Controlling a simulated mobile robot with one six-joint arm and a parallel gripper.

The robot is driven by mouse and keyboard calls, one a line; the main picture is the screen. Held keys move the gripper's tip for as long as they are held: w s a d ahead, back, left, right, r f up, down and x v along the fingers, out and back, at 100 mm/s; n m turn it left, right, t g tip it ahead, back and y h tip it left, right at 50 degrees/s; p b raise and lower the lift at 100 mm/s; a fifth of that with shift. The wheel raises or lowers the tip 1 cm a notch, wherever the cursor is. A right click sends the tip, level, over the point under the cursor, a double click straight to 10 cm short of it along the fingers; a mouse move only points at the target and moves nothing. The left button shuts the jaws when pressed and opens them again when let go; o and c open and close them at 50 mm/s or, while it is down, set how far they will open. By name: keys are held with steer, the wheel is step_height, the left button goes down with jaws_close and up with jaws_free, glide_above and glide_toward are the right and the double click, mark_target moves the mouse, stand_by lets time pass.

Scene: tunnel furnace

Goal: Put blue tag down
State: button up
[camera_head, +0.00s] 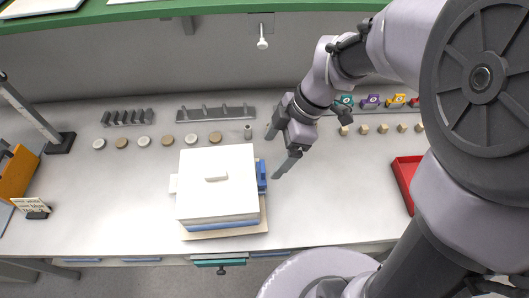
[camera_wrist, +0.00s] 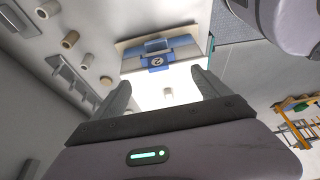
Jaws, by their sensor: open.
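In the head view the blue tag (camera_head: 262,176) is at the right side of the white furnace (camera_head: 217,180), upright or nearly so. My gripper (camera_head: 277,151) is open and empty, a little to the right of the tag and above the table. In the wrist view the tag lies beyond my open fingers (camera_wrist: 162,82), apart from them. I cannot tell whether the tag touches the furnace.
Several round discs (camera_head: 168,140) lie in a row behind the furnace, before two grey racks (camera_head: 216,112). Teal, purple and orange tags (camera_head: 370,102) stand at the back right with small tan cubes (camera_head: 382,128) before them. A red tray (camera_head: 407,178) is at right. Table right of the furnace is clear.

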steer(key=s+d+r+m+t+h, duration=0.1)
steer(key=s+r+m, duration=0.4)
steer(key=m, duration=0.6)
steer(key=s+d+r+m+t+h+p, duration=0.1)
steer(key=s+r+m+t, duration=0.3)
steer(key=m, duration=0.7)
step_height(320, 180, up, 3)
steer(key=shift+s+d+r+m+t, duration=0.1)
steer(key=shift+s+d+m+t, duration=0.3)
steer(key=shift+s+d, duration=0.6)
